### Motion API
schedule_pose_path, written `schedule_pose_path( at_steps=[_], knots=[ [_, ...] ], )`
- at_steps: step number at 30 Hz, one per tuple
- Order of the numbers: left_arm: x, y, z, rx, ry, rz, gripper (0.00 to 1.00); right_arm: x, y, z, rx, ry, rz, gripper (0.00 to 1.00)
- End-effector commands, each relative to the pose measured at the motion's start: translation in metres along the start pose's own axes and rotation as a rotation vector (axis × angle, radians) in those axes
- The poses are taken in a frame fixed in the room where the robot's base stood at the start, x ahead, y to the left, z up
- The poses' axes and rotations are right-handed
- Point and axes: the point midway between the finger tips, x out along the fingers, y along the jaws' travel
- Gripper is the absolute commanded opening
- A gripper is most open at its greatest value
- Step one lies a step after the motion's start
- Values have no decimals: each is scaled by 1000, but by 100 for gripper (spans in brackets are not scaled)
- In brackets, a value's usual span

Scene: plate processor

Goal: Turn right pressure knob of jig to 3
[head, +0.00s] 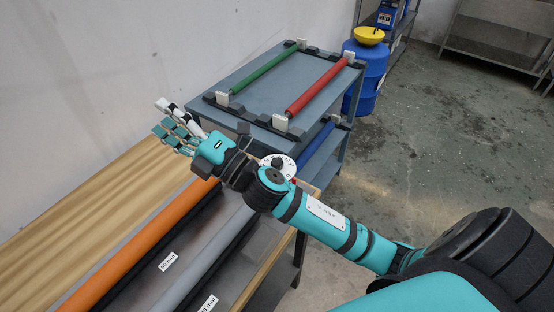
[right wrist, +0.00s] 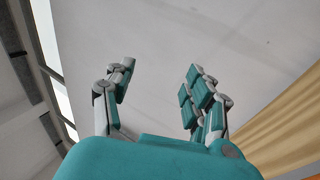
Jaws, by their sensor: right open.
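A white round dial with a dark knob (head: 279,164) shows in the head view just beyond my right forearm. Marks run around its face, but they are too small to read, and the arm hides part of its lower edge. My right gripper (head: 174,121) is open and empty, up and left of the dial, with its fingers pointing left, away from it. In the right wrist view the spread fingers (right wrist: 158,78) have only a pale wall behind them. My left gripper is not in view.
A bench with a wooden top (head: 110,195), an orange roller (head: 140,250) and a grey roller (head: 205,262) lies below my arm. Behind stands a blue cart (head: 262,92) with green (head: 263,68) and red (head: 318,86) rollers. A blue drum (head: 370,70) stands beyond; floor is free at right.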

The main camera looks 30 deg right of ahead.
Motion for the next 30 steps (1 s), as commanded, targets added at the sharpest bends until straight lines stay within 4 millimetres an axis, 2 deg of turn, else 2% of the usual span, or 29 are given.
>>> schedule_pose_path(
  at_steps=[1,2,5,8,11,14,17,19,21,24,27,30],
  knots=[
    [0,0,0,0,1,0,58,13,15,-19,-150,134,65,55],
    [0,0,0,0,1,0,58,18,20,-32,-236,214,99,55],
    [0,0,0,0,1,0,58,21,25,-69,-528,483,197,55],
    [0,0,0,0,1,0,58,12,11,-92,-814,758,261,55],
    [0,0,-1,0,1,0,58,-5,-17,-92,-1082,1040,284,55],
    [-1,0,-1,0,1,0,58,-26,-47,-63,-1319,1332,255,55],
    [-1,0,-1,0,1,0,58,-51,-68,-9,-1506,1631,165,55],
    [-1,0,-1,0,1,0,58,-68,-71,39,-1592,1833,67,55],
    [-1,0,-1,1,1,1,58,-85,-65,85,-1634,2014,-45,55],
    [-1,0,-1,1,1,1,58,-107,-47,140,-1633,2214,-202,55],
    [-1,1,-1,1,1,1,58,-123,-28,174,-1600,2338,-318,55],
    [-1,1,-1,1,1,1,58,-132,-18,190,-1570,2399,-379,55]
  ],
)
